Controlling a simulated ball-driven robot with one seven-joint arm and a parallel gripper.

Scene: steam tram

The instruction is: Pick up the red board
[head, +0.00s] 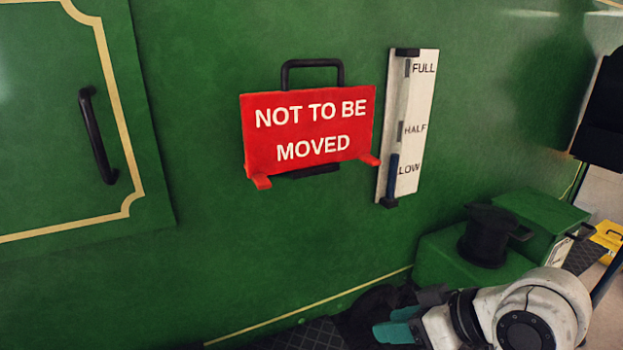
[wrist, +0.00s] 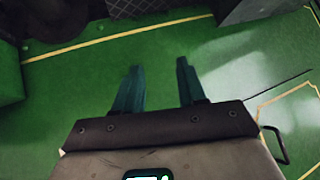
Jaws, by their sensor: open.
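The red board (head: 312,130) reads "NOT TO BE MOVED" in white letters. It is upright against the green wall in the middle of the head view, with a black loop handle (head: 312,64) at its top. Small red feet stick out at its lower corners, and a dark bar shows below it. My gripper (head: 392,331) is at the bottom right of the head view, below and to the right of the board and well apart from it. In the wrist view its two teal fingers (wrist: 159,68) are spread with nothing between them. I do not see the board in the wrist view.
A white level gauge (head: 408,125) is close to the board's right. A green door with a black handle (head: 98,135) is at left. A black pot (head: 486,236) stands on green boxes at lower right. Bare wall lies below the board.

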